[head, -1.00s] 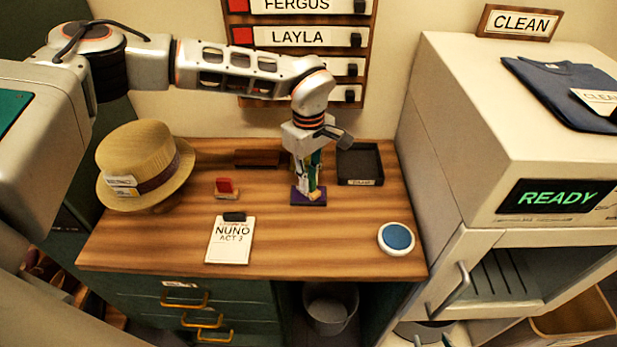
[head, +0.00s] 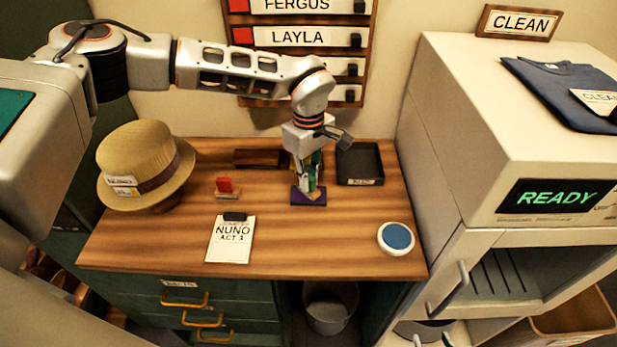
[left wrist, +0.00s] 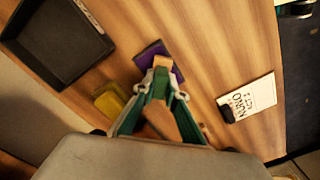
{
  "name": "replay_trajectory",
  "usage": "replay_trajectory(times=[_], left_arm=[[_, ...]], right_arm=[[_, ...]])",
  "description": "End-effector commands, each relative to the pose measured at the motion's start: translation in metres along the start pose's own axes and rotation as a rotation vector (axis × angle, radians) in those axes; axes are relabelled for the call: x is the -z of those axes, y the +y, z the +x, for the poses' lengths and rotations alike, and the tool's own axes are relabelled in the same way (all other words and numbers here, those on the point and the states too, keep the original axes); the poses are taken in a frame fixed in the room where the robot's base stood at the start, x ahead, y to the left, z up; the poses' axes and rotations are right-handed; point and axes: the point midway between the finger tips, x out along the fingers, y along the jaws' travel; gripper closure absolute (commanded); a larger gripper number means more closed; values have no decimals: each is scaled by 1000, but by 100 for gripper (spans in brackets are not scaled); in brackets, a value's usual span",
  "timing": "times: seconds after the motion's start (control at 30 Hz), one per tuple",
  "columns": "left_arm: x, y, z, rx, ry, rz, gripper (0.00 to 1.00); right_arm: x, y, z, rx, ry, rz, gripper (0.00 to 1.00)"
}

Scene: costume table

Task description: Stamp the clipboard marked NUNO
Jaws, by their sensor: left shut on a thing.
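The clipboard marked NUNO ACT 3 (head: 231,241) lies flat near the table's front edge; it also shows in the left wrist view (left wrist: 248,98). My left gripper (head: 308,186) points down at a flat purple pad (head: 317,201), right of and behind the clipboard. In the left wrist view its fingertips (left wrist: 161,72) are shut on a small tan wooden piece (left wrist: 163,62), mostly hidden, against or just above the purple pad (left wrist: 149,50). I cannot tell whether it touches. A red-topped stamp (head: 225,186) stands behind the clipboard. My right gripper does not show.
A black tray (head: 376,164) lies at the back right. A round blue-topped pad (head: 396,237) is at the front right. A straw hat (head: 140,160) is at the left. A yellow block (left wrist: 110,100) lies beside the gripper. Table around the clipboard is clear.

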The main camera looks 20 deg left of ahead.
Motion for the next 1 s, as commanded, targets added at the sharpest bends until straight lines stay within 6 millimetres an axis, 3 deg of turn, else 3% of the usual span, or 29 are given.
replay_trajectory(times=[0.47, 1.0], left_arm=[[0, 0, -27, 1, -1, 1, 100], [0, 0, -64, 0, 0, 0, 100]], right_arm=[[14, 2, -12, 0, -4, 1, 60], [13, 2, -10, 0, -3, 1, 60]])
